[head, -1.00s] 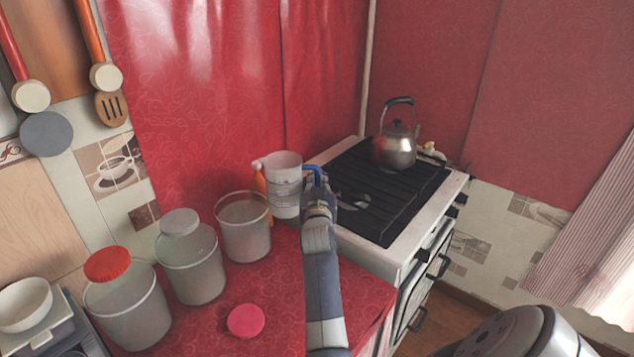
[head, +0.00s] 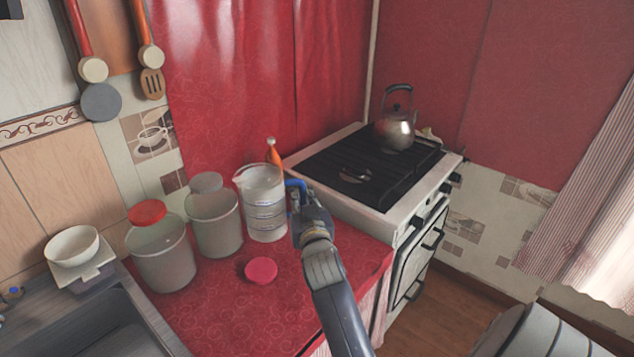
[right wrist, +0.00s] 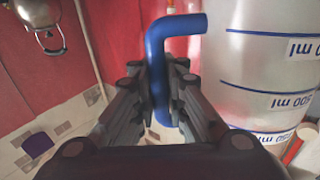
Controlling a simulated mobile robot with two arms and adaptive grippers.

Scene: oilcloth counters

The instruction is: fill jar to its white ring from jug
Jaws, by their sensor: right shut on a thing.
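The clear jug (head: 264,212) has dark measuring lines, a spout on its left and a blue handle (head: 297,184). My right gripper (head: 302,205) is shut on that handle. The right wrist view shows the handle (right wrist: 157,70) between the fingers and the jug's wall (right wrist: 265,65) with its ml marks. The jug looks upright; whether it touches the counter I cannot tell. The open jar seen earlier is hidden behind the jug. A red-topped jar (head: 163,262) and a grey-topped jar (head: 216,225) stand to the left. My left gripper is not in view.
A pink lid (head: 261,270) lies on the red counter (head: 230,315). The stove (head: 335,200) with a kettle (head: 396,133) is to the right. A white bowl (head: 72,246) and the sink (head: 90,325) are at left.

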